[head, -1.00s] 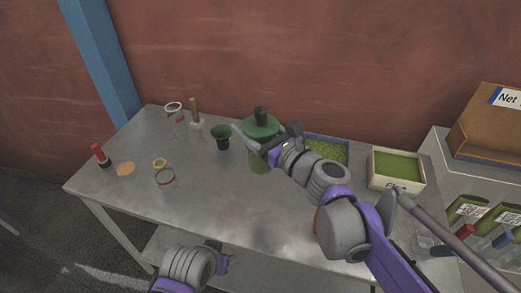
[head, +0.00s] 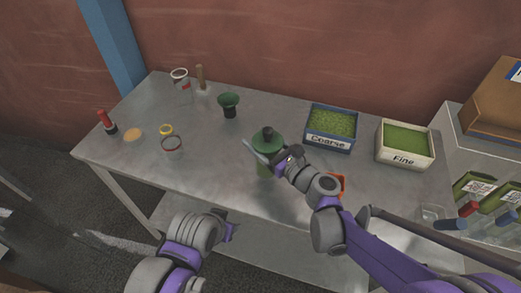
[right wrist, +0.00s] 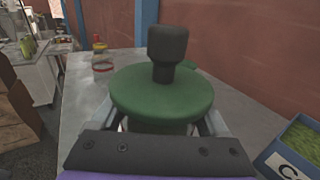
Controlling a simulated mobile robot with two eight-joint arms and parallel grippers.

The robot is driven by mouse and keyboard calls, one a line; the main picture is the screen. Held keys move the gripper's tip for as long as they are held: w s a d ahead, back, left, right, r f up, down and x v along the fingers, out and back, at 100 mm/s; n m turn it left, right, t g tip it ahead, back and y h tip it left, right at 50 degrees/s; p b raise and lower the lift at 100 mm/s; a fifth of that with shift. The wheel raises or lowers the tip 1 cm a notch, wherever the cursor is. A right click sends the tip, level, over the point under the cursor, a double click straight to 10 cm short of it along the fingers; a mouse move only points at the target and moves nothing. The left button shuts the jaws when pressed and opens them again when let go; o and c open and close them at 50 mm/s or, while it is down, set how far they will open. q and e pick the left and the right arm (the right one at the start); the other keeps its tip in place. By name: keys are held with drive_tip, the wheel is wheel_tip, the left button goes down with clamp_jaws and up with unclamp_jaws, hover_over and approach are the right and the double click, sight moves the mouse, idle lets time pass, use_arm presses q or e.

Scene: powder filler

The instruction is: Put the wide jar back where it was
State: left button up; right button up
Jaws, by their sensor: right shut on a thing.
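A green jar with a broad round green lid and a black knob (head: 267,140) is held upright over the front middle of the table; it fills the right wrist view, where its lid (right wrist: 162,93) hides most of its body. My right gripper (head: 267,156) is shut on this jar, its fingers around the sides below the lid. I cannot tell whether the jar's base touches the table. My left gripper (head: 230,231) is low in front of the table's front edge, with nothing seen in it; its fingers are too unclear to tell open from shut.
The Coarse tray (head: 330,143) and Fine tray (head: 403,161) are at right. Table (head: 215,165) left of the jar is bare.

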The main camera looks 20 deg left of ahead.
drive_tip(key=shift+f, duration=1.7)
drive_tip(key=shift+f, duration=0.1)
drive_tip(key=shift+f+b, duration=0.15)
drive_tip(key=shift+b, duration=0.15)
drive_tip(key=o, duration=1.2)
drive_tip(key=shift+r, duration=0.25)
drive_tip(key=b+v, duration=0.1)
drive_tip(key=v, duration=1.1)
